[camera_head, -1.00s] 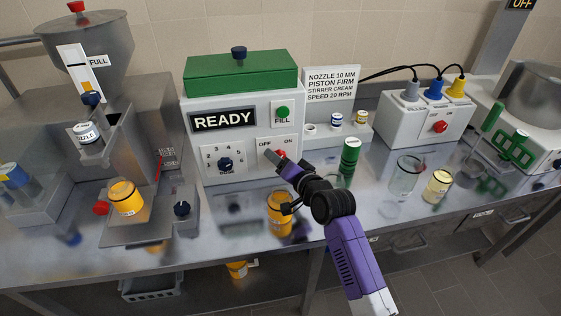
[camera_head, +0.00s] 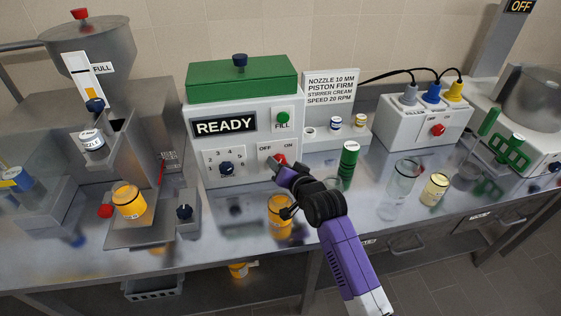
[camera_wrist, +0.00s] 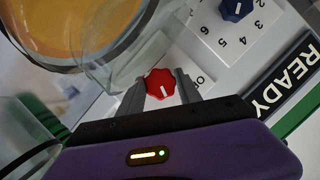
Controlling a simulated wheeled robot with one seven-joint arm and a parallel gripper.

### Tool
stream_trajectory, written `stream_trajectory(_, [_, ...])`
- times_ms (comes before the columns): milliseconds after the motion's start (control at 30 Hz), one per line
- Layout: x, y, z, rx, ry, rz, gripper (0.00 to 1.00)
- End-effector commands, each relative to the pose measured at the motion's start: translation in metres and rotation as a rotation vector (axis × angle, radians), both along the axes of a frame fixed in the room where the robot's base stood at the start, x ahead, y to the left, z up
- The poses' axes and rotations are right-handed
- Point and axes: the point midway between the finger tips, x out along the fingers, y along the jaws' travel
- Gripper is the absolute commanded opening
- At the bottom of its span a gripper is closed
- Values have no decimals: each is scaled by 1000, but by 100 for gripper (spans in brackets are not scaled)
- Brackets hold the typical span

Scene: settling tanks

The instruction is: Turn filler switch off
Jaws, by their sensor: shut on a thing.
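The filler (camera_head: 250,140) is a white machine with a green top and a READY display. The filler switch (camera_head: 282,159) is a red knob on its OFF/ON panel, below the lettering, partly hidden by my gripper (camera_head: 278,166). In the wrist view the red knob (camera_wrist: 160,83) sits between my gripper's two grey fingers (camera_wrist: 160,95), which are shut on it. A white mark shows on the knob's face. Only the start of the OFF label shows beside it, so I cannot tell for sure which setting the mark points at.
A blue dial (camera_head: 226,169) is left of the switch and a green FILL button (camera_head: 283,117) above it. A yellow jar (camera_head: 279,222) stands close below my wrist.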

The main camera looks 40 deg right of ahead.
Motion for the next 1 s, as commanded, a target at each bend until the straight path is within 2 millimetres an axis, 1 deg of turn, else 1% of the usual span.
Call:
stream_trajectory(33, [0,1,4,-35,26,2,0])
stream_trajectory(600, [1,2,-1,-484,327,0,0])
stream_trajectory(800, [1,2,-1,-624,420,0,0])
stream_trajectory(1000, [1,2,-1,-728,492,-1,0])
